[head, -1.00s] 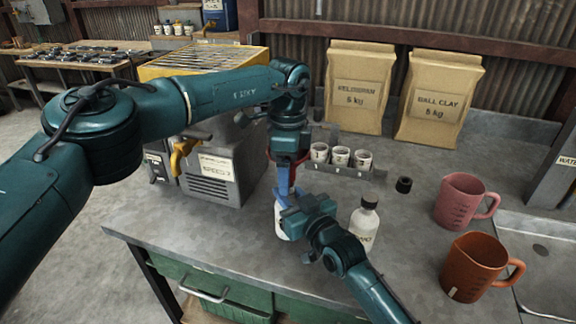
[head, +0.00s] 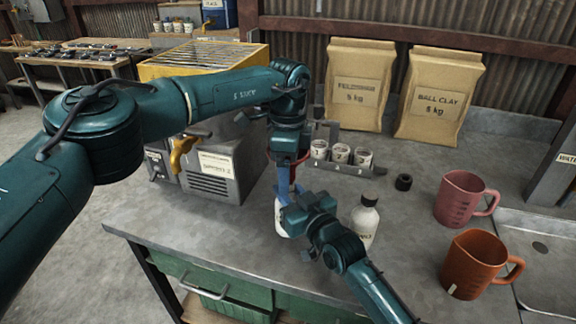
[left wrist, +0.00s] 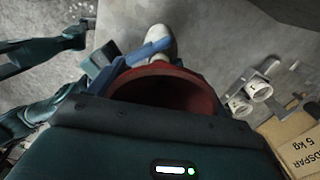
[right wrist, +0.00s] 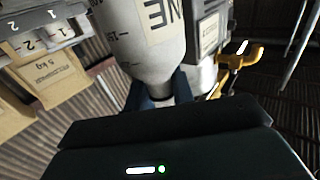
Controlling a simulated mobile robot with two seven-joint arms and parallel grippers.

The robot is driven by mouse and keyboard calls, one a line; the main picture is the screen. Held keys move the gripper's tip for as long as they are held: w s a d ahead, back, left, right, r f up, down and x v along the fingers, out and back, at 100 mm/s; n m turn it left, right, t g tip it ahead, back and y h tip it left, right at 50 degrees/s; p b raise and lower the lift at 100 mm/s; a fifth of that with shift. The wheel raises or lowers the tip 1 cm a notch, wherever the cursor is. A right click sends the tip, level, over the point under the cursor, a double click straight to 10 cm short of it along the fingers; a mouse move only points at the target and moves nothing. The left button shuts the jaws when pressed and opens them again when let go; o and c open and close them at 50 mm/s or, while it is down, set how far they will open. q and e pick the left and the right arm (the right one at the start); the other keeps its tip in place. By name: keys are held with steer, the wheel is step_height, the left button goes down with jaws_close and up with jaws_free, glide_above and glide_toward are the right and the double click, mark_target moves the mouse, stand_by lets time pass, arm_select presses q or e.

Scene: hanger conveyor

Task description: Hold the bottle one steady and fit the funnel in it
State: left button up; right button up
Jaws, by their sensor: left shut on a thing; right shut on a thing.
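Bottle one is a white bottle (head: 280,222) with dark print, upright in the head view and partly hidden behind my right gripper (head: 292,212). That gripper is shut on its neck. The right wrist view shows its marked body (right wrist: 145,45) close up. My left gripper (head: 284,172) is shut on the red funnel, above the bottle. The left wrist view looks into the funnel's wide mouth (left wrist: 165,92). The funnel's lower end and the bottle's mouth are largely hidden by the fingers, so I cannot tell whether they touch.
A second white bottle with a black cap (head: 364,220) stands just right of my right gripper. The front left bench top is clear.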

arm_select(q)
steer(key=shift+f, duration=0.5)
arm_select(e)
steer(key=shift+f, duration=0.2)
arm_select(q)
steer(key=o, duration=0.7)
steer(key=shift+o, duration=0.4)
steer(key=shift+o, duration=0.8)
step_height(320, 180, up, 12)
steer(key=shift+r, duration=0.1)
arm_select(e)
steer(key=o, duration=1.1)
steer(key=shift+c, duration=0.2)
